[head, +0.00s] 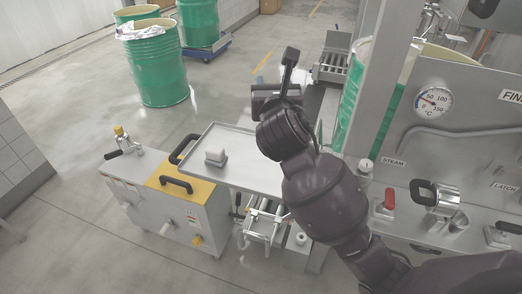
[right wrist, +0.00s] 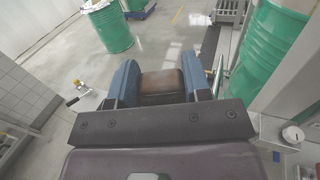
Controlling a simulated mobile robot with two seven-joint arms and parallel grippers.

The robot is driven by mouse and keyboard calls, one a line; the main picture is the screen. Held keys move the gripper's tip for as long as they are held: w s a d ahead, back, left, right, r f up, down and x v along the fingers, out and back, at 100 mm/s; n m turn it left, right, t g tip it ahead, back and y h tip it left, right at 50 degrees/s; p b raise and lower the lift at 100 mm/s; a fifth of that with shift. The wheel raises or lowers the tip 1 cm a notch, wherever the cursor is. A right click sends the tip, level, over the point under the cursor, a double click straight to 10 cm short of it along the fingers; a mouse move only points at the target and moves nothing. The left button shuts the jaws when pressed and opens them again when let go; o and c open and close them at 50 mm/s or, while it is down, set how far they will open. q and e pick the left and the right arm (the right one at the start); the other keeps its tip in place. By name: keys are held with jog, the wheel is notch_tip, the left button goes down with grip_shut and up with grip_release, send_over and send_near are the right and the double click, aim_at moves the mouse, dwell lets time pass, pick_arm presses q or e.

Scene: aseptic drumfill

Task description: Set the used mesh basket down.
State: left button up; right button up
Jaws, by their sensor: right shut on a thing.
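My right gripper (head: 280,84) is raised beside a steel tray table (head: 245,178), over its back right side in the head view. In the right wrist view its two blue fingers (right wrist: 163,72) are closed on a brown, block-like thing (right wrist: 162,87), which I take to be the used mesh basket. No mesh can be made out at this size. The basket cannot be told apart from the dark gripper in the head view. My left gripper is not in view.
The tray's middle is bare. A steel unit with black handles and a yellow top (head: 165,195) adjoins it at left. A machine panel with a dial gauge (head: 433,101) stands at right. Green drums (head: 157,70) stand at the back; a green drum (head: 355,105) is right of my gripper.

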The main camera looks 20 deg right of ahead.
pick_arm(q)
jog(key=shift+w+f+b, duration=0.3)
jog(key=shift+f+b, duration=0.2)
jog(key=shift+b, duration=0.35)
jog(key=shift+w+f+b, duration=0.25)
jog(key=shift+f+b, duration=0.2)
jog(key=shift+b, duration=0.4)
pick_arm(e)
jog(key=shift+s+f, duration=0.15)
jog(key=shift+f, duration=9.1)
jog(key=shift+f, duration=0.15)
jog(key=o, duration=1)
jog(key=shift+c, duration=0.2)
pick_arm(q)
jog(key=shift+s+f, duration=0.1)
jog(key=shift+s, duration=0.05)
pick_arm(e)
jog(key=shift+s, duration=0.1)
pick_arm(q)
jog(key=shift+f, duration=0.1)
pick_arm(e)
jog(key=v, duration=1.1)
jog(key=shift+s, duration=0.4)
